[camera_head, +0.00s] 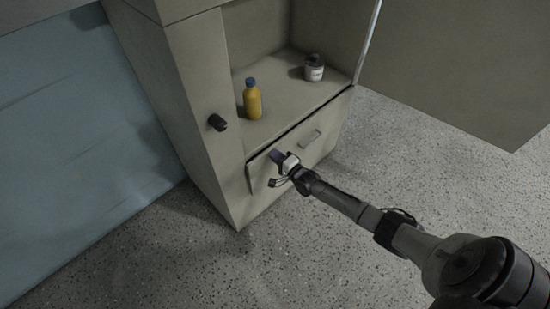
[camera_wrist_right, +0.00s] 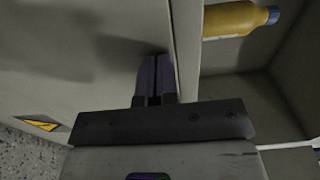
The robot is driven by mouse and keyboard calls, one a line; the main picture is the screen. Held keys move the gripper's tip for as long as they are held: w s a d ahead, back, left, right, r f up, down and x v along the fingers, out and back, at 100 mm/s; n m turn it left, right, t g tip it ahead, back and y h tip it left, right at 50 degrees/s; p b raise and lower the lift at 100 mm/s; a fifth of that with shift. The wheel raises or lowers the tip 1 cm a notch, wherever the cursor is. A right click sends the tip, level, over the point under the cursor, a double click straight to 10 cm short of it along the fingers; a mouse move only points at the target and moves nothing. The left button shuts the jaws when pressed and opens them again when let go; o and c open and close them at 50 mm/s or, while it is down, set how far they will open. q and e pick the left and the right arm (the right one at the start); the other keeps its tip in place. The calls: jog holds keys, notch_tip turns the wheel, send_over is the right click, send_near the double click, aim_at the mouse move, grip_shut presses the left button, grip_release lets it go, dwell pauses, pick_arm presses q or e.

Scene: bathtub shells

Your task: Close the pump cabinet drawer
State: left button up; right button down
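The pump cabinet (camera_head: 186,80) stands in the middle of the head view. Its drawer (camera_head: 325,122), with a small grey handle (camera_head: 310,139), is below the open shelf. The drawer front looks close to flush, with a thin dark gap along its top edge. My right gripper (camera_head: 276,157) is at the drawer front, left of the handle. In the right wrist view its purple fingers (camera_wrist_right: 155,79) are together with nothing between them, pointing at a pale panel (camera_wrist_right: 75,60). Whether they touch it is hard to tell. My left gripper is not in view.
A yellow bottle with a blue cap (camera_head: 252,100) and a white jar (camera_head: 314,68) stand on the shelf. A dark knob (camera_head: 217,122) sticks out at the left. A yellow warning sticker (camera_wrist_right: 40,124) shows in the wrist view. The speckled floor (camera_head: 400,150) is clear.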

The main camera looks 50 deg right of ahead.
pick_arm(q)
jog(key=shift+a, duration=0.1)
pick_arm(e)
jog(key=shift+r, duration=0.15)
pick_arm(q)
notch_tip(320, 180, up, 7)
jog(key=p, duration=0.6)
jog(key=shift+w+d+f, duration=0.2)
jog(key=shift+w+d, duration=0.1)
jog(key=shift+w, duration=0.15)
pick_arm(e)
jog(key=s, duration=1.4)
jog(key=shift+a, duration=0.25)
